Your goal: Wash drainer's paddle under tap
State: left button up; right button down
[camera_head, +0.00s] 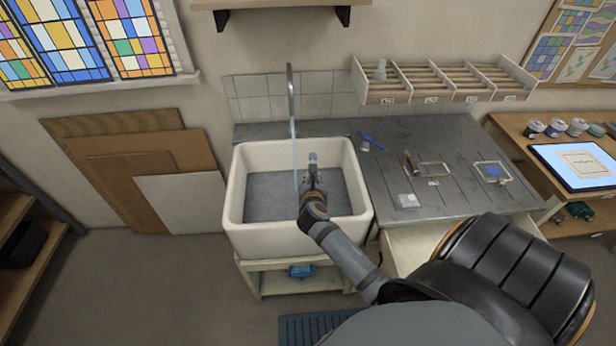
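My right gripper (312,182) reaches over the white sink (238,195) from the lower right. It appears shut on a small paddle (313,159), whose pale grey-blue end sticks up past the fingertips. The grip itself is small and partly hidden. The tall thin tap (291,95) stands at the back of the sink. A thin pale-blue water stream (295,165) falls from it into the basin. The paddle is just right of the stream, and I cannot tell whether they touch. My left gripper is not in view.
Right of the sink, a dark grey counter (440,145) bears a blue tool (372,141), small frames and a pale block (408,201). A slotted rack (440,82) hangs behind it. Boards lean on the wall at left. The basin's left side is clear.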

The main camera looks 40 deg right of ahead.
jog(key=shift+w+d, duration=0.1)
jog(key=shift+d, duration=0.15)
jog(key=shift+w, duration=0.35)
pick_arm(q)
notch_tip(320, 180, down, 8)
jog(key=b, duration=0.7)
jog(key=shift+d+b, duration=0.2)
jog(key=shift+b, duration=0.15)
pick_arm(e)
jog(key=w+f, duration=0.2)
jog(key=w, duration=1.1)
jog(key=shift+d+f, duration=0.3)
jog(key=shift+f, duration=0.1)
pick_arm(q)
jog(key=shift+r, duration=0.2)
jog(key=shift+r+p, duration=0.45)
jog(key=shift+p, duration=0.1)
pick_arm(e)
jog(key=shift+d, duration=0.65)
